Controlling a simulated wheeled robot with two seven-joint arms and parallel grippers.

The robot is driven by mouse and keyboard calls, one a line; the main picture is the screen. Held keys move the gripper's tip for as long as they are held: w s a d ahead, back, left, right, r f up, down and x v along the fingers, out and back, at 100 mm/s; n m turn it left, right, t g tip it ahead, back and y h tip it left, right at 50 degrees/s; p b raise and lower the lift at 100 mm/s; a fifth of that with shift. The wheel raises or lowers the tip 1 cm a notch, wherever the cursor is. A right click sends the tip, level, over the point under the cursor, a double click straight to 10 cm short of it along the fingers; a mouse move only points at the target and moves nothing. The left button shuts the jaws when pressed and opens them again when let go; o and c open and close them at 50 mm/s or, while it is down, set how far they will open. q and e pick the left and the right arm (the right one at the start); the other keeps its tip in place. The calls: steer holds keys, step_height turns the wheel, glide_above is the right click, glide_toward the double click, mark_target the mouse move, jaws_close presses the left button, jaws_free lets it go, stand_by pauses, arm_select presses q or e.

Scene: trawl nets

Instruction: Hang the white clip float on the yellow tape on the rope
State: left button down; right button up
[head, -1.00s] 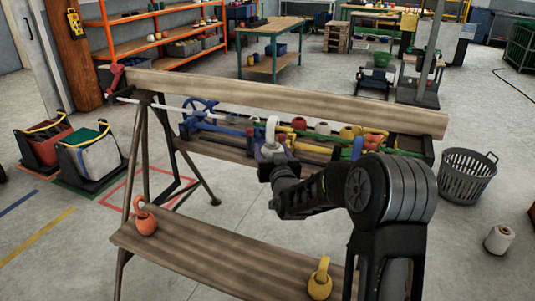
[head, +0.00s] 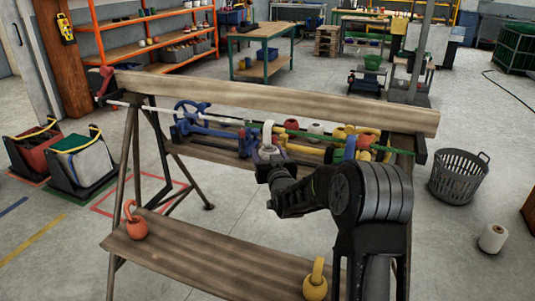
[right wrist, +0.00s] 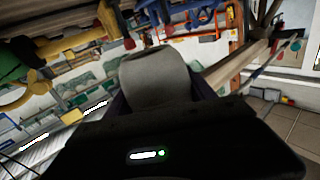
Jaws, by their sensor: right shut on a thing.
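The white clip float (head: 267,134) stands upright in my right gripper (head: 268,156), its pale clip pointing up. The gripper is shut on its body; in the right wrist view the float (right wrist: 155,82) fills the middle as a grey rounded shape. The rope (head: 220,119) runs along the front of the wooden beam, white at the left and blue and green farther right. The clip overlaps the rope's line in the head view; I cannot tell whether it touches. The yellow tape is not clearly distinguishable beside the yellow floats. My left gripper is out of view.
A wooden beam (head: 270,98) on trestles stands behind the rope. Coloured floats (head: 345,134) crowd the rack right of my gripper. A lower plank (head: 210,262) holds an orange float (head: 137,226) and a yellow float (head: 315,283). A grey basket (head: 458,176) stands on the floor.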

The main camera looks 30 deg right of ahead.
steer(key=o, duration=1.5)
steer(key=b+v, duration=0.1)
steer(key=v, duration=0.7)
steer(key=shift+w, duration=0.1)
